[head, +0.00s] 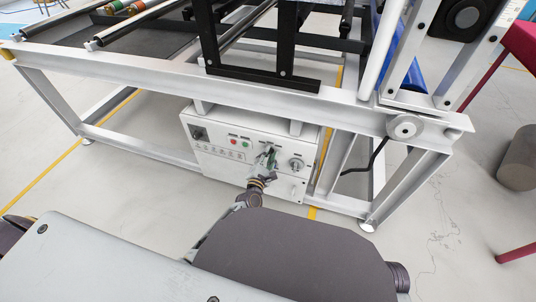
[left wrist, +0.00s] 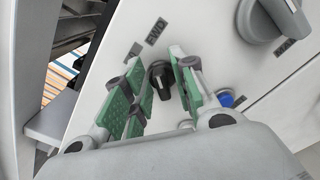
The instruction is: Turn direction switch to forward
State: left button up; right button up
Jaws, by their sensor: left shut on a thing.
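The direction switch is a small black knob (left wrist: 160,78) on the white control panel (head: 215,155), below an FWD label (left wrist: 155,31) in the left wrist view. My left gripper (head: 265,160) is at the panel front. In the left wrist view its green-padded fingers (left wrist: 153,90) stand on either side of the knob, shut on it. The knob's pointer looks close to upright in that view, slightly tilted. In the head view the gripper hides the knob. My right gripper is in neither view.
A larger grey knob (head: 297,163) sits just right of the gripper, and a blue button (left wrist: 227,99) shows close to the right finger. Red (head: 233,141) and green buttons are to the left. A white steel frame (head: 300,90) overhangs the box.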

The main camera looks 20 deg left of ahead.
pick_arm(q)
jog(key=shift+m, duration=0.7)
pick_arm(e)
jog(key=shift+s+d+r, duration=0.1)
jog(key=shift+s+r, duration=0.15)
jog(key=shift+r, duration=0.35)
pick_arm(q)
jog(key=o, duration=0.7)
jog(key=shift+f, duration=0.1)
jog(key=shift+s, duration=0.1)
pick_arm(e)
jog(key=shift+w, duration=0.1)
pick_arm(q)
jog(key=shift+s+a, duration=0.15)
jog(key=shift+s, duration=5.75)
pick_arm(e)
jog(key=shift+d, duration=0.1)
